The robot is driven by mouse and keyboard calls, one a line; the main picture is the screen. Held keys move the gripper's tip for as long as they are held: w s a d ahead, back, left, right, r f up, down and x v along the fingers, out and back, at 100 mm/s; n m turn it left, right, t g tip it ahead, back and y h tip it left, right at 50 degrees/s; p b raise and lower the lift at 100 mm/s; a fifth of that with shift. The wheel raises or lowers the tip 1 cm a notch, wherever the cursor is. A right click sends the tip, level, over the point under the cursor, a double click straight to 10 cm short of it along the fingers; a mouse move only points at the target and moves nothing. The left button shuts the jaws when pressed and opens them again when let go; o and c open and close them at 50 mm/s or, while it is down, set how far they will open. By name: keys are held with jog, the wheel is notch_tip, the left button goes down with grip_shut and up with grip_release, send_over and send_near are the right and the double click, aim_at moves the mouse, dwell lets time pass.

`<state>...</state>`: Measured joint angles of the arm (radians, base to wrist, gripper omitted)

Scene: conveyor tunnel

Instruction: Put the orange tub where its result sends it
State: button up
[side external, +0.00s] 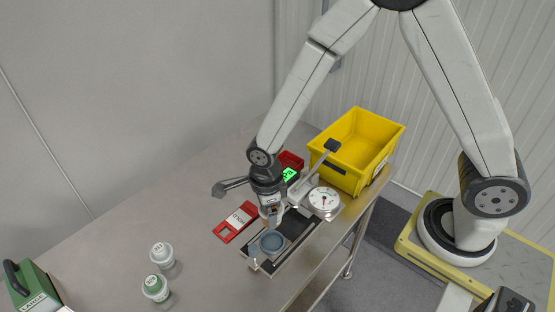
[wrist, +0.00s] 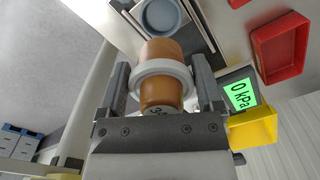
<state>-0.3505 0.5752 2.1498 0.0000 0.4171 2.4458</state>
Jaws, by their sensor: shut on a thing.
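The orange tub (wrist: 163,50) is between the two fingers of my gripper (wrist: 162,80) in the wrist view. It has a pale ring around its middle, and dark print on its near end is partly hidden by my gripper. In the side view my gripper (side external: 271,213) points down beside the test stand, and the tub is mostly hidden there. The stand has a round blue-grey cup (side external: 272,243) on a dark base. The cup also shows beyond the tub in the wrist view (wrist: 160,17). A green display (wrist: 240,94) reads 0 kPa.
A yellow bin (side external: 341,171) stands at the table's back right. A small red tray (wrist: 279,47) lies near the display. The table's left middle is clear.

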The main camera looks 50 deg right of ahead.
jog(key=o, duration=0.8)
grip_shut()
